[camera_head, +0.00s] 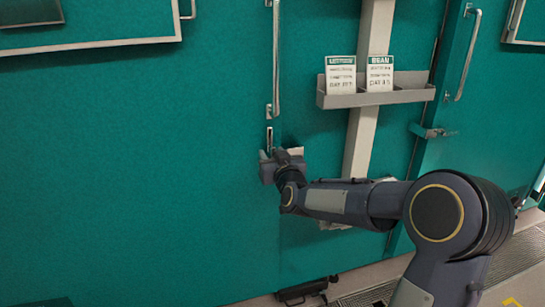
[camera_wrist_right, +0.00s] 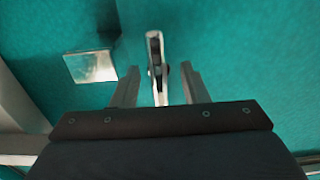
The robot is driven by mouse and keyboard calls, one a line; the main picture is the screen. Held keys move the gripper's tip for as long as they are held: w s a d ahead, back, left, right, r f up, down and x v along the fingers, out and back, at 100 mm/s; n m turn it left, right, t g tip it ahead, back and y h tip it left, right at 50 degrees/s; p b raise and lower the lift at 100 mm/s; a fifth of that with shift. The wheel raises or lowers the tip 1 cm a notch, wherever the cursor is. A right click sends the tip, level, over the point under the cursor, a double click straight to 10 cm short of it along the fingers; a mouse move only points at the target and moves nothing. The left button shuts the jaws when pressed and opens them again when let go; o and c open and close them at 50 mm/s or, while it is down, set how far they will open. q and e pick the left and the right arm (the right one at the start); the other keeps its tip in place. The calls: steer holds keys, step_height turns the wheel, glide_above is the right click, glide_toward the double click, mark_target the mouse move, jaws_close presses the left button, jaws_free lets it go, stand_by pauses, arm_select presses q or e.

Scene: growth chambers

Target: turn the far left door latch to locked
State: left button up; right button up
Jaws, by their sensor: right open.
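The far left door latch (camera_head: 269,138) is a slim metal lever on the teal door (camera_head: 150,170), below the long vertical handle. It stands upright in the head view, with its lower part hidden by my right gripper. In the wrist view the latch lever (camera_wrist_right: 156,80) runs lengthwise between my two fingers. My right gripper (camera_head: 268,160) is at the latch, and its fingers (camera_wrist_right: 158,88) are open, one on each side of the lever with gaps. A pale metal plate (camera_wrist_right: 91,66) sits beside the latch on the left in the wrist view. My left gripper is not in view.
The vertical door handle (camera_head: 275,60) is just above the latch. A grey shelf (camera_head: 405,96) with two cards is on the pale post (camera_head: 366,135) to the right. Another handle (camera_head: 469,55) and latch (camera_head: 432,131) are further right. A dark object (camera_head: 305,291) lies low near the floor.

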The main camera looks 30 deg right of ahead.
steer(key=shift+w, duration=0.1)
jaws_close()
